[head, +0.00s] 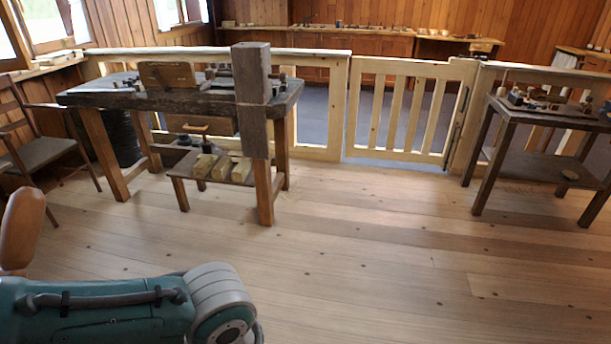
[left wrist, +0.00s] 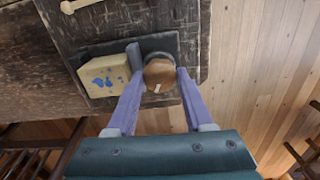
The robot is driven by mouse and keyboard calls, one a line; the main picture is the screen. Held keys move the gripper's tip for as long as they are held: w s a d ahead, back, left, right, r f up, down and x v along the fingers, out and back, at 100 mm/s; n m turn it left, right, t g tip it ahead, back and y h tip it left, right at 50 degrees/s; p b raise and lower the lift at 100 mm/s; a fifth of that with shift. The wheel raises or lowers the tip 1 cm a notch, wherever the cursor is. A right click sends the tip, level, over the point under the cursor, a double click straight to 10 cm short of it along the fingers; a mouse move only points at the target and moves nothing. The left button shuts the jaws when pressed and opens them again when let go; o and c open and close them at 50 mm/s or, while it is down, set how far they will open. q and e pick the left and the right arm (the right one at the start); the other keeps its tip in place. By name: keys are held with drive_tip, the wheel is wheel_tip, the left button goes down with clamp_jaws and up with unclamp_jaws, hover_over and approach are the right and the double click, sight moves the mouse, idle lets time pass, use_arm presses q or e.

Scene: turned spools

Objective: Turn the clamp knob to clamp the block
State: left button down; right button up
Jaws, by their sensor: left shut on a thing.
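In the left wrist view a round brown wooden knob (left wrist: 158,77) with a small white mark sits at the right end of a dark grey clamp (left wrist: 160,45). My left gripper (left wrist: 159,71) has its two purple fingers on opposite sides of the knob, shut on it. A pale yellow block (left wrist: 104,76) with blue marks lies left of the clamp's upright grey jaw (left wrist: 134,57). Whether jaw and block touch is hard to tell. My right gripper is in neither view, and the head view does not show the left gripper's fingers.
The clamp stands near the edge of a worn dark bench (left wrist: 100,30), with a pale wooden piece (left wrist: 78,5) on it. In the head view, a workbench (head: 90,97) stands by a slatted railing gate (head: 405,108). A side table (head: 530,117) stands right. The middle floor is clear.

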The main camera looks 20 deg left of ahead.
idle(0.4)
use_arm(q)
drive_tip(key=shift+c, duration=1.5)
unclamp_jaws()
